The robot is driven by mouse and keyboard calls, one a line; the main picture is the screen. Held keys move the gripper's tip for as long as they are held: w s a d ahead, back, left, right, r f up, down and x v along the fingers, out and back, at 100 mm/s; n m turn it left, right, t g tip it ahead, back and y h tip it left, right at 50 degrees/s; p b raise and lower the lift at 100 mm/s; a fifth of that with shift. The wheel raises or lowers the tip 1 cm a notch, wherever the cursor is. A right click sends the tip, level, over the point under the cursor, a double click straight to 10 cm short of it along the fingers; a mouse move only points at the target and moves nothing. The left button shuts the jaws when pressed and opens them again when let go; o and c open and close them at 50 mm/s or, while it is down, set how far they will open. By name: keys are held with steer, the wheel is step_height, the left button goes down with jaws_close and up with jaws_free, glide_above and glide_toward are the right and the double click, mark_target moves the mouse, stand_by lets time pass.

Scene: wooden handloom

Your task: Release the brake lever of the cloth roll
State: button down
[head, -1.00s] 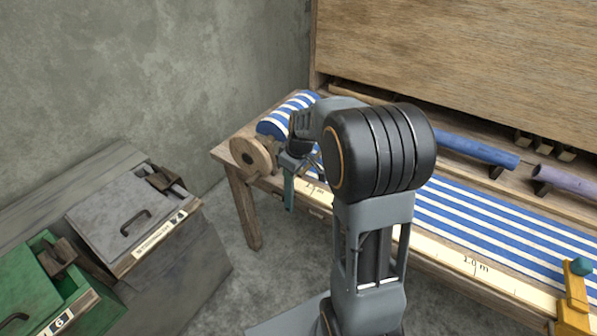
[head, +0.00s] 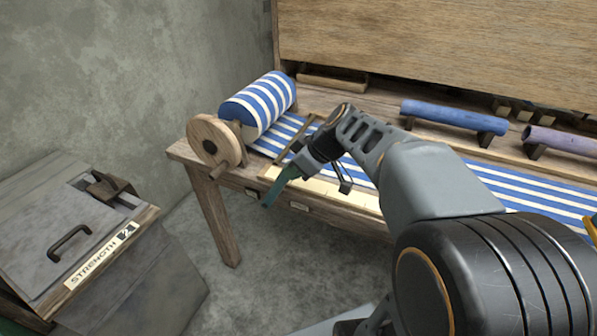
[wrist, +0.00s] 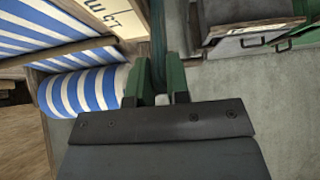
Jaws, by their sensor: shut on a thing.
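The cloth roll (head: 262,105), wound with blue and white striped cloth, lies at the loom's left end. A round wooden disc (head: 212,145) with a peg handle is at its near end. My gripper (head: 296,172) is at the loom's front edge, right of the disc. A narrow teal bar (head: 276,192), which looks like the brake lever, slants down and left from it. In the wrist view, my green fingers (wrist: 161,82) are shut on this dark teal bar (wrist: 158,35). The roll (wrist: 85,93) shows left of them. The lever's pivot is not clear.
A cream measuring strip (head: 335,192) runs along the loom's front edge. A grey lidded bin (head: 70,225) marked STRENGTH stands at the lower left. Blue (head: 455,116) and purple (head: 560,141) rolls lie at the back. Open floor lies between bin and loom.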

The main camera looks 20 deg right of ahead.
steer(key=shift+f, duration=0.1)
stand_by(0.3)
steer(key=c, duration=1.1)
jaws_free()
steer(key=shift+s+d, duration=0.1)
steer(key=p+v, duration=0.2)
steer(key=v, duration=1.2)
